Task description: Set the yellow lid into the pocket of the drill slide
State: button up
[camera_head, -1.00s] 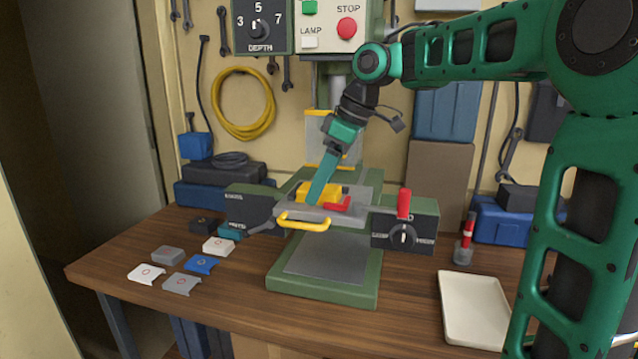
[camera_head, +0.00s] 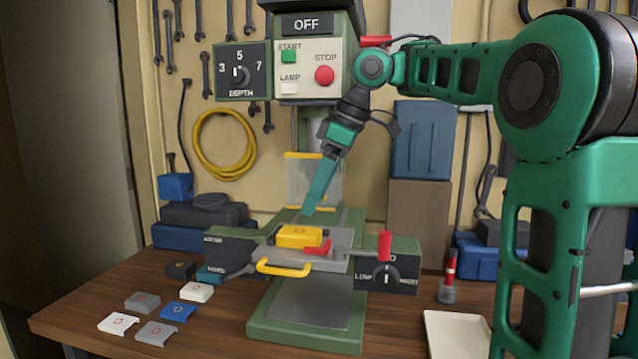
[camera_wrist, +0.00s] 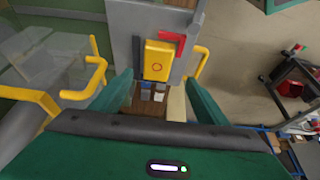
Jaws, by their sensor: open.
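The yellow lid (camera_head: 299,236) lies on the grey drill slide (camera_head: 347,252), on top of the drill press table, with a red ring mark on its upper face. It also shows in the wrist view (camera_wrist: 158,60), beside a red clamp piece (camera_wrist: 175,41). I cannot tell whether it is fully down in the pocket, since its lower edge is partly hidden. My gripper (camera_head: 308,210) is above and behind the lid, apart from it.
Several lids lie at the table's left, including a blue one (camera_head: 179,311) and a white one (camera_head: 118,323). A yellow handle (camera_head: 284,270) projects from the slide's front and a red-handled lever (camera_head: 385,245) stands at its right. A white tray (camera_head: 455,335) lies at front right.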

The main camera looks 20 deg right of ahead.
jog(key=shift+d+r, duration=0.1)
jog(key=shift+r, duration=0.4)
jog(key=shift+s+d+r, duration=0.2)
jog(key=shift+d+r, duration=0.05)
jog(key=shift+r, duration=0.4)
jog(key=shift+s, duration=0.1)
jog(key=shift+s, duration=0.1)
